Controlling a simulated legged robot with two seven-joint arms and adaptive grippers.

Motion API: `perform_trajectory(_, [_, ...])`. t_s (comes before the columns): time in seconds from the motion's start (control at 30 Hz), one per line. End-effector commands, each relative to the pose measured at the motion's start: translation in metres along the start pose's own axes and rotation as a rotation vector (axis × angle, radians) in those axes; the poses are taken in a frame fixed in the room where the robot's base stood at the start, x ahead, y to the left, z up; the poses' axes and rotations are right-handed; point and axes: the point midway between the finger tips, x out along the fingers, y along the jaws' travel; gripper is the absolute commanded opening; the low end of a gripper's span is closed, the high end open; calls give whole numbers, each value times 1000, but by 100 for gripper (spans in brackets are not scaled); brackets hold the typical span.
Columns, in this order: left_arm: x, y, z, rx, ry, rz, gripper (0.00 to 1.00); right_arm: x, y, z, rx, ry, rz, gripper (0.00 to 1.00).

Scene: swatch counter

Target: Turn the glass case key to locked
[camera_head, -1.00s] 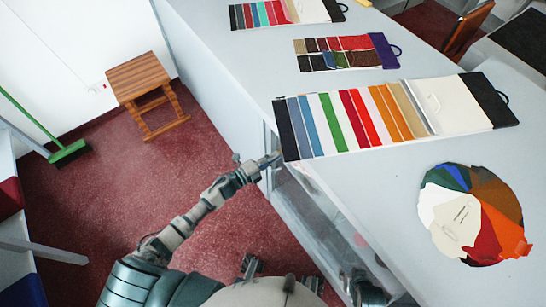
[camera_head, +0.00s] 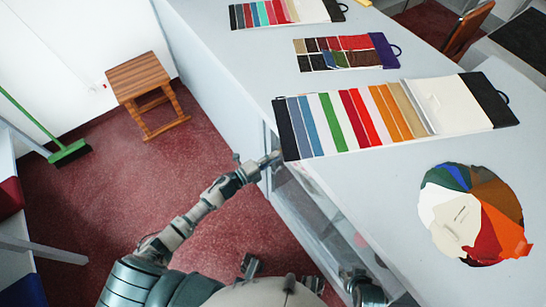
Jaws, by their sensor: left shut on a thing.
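The glass case (camera_head: 318,212) is built into the front of the long grey counter, with clear panes below the counter top. My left gripper (camera_head: 272,160) is at the case's upper left corner, just under the counter edge. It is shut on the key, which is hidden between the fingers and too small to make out. I cannot tell how far the key is turned. My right gripper (camera_head: 364,290) is low in the view, beside the case's lower right part. Its fingers are too unclear to tell open from shut.
A large colour-striped swatch board (camera_head: 350,120) lies on the counter top (camera_head: 340,185) above my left gripper. A round swatch fan (camera_head: 470,215) lies to the right. A wooden stool (camera_head: 148,82) and a green broom (camera_head: 68,152) stand on the red floor, away from the arm.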

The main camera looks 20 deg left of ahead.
Motion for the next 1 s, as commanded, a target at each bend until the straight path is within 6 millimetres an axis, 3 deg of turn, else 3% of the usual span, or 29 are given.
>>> perform_trajectory(0.43, [-2,6,0,-3,-3,11,0,0,0,2,0,-3,0,40])
perform_trajectory(0.47, [-2,6,0,-3,-3,11,15,1,0,2,0,-3,0,40])
perform_trajectory(0.53, [-2,6,0,-3,-3,10,32,0,0,2,0,-4,0,40])
perform_trajectory(0.83, [-2,2,0,-1,-2,4,32,0,0,4,-3,-9,0,40])
perform_trajectory(1.0, [-20,3,0,-1,-1,6,32,0,0,4,-2,-6,0,40])
